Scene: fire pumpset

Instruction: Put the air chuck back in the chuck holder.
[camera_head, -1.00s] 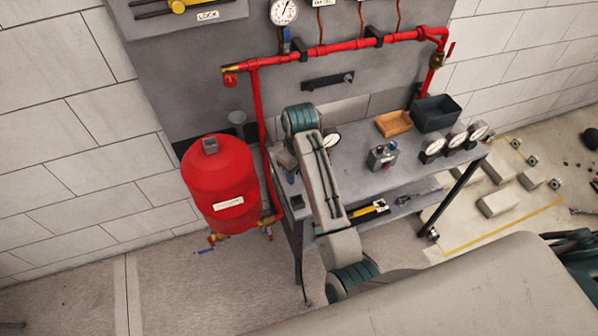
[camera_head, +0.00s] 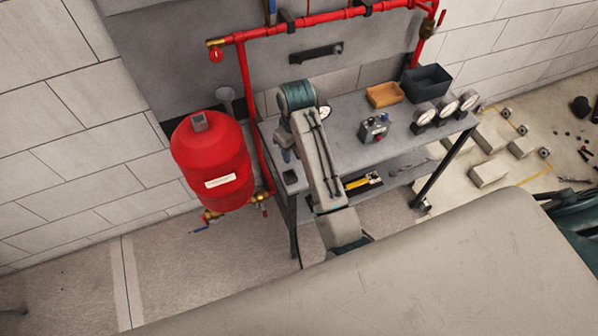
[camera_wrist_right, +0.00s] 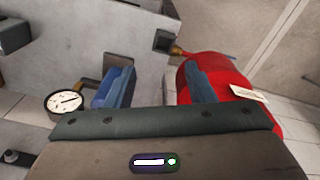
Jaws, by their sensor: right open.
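My right gripper (camera_head: 286,152) hangs over the left end of the grey bench (camera_head: 345,148). In the right wrist view its two blue fingers (camera_wrist_right: 160,86) stand wide apart with nothing between them. A small dark square box (camera_wrist_right: 167,42), possibly the chuck holder, sits at the bench corner beyond the fingers. It also shows in the head view (camera_head: 290,177), just below the gripper. A brass piece (camera_wrist_right: 177,51) shows beside it; I cannot tell whether it is the air chuck or a tank fitting. My left gripper is not in view.
A red tank (camera_head: 210,160) stands left of the bench, close to the gripper. A round gauge (camera_wrist_right: 64,103) is near the left finger. The bench also bears a control box (camera_head: 374,128), an orange tray (camera_head: 385,95), a black bin (camera_head: 428,82) and several gauges (camera_head: 447,110). Red pipe (camera_head: 300,27) runs behind.

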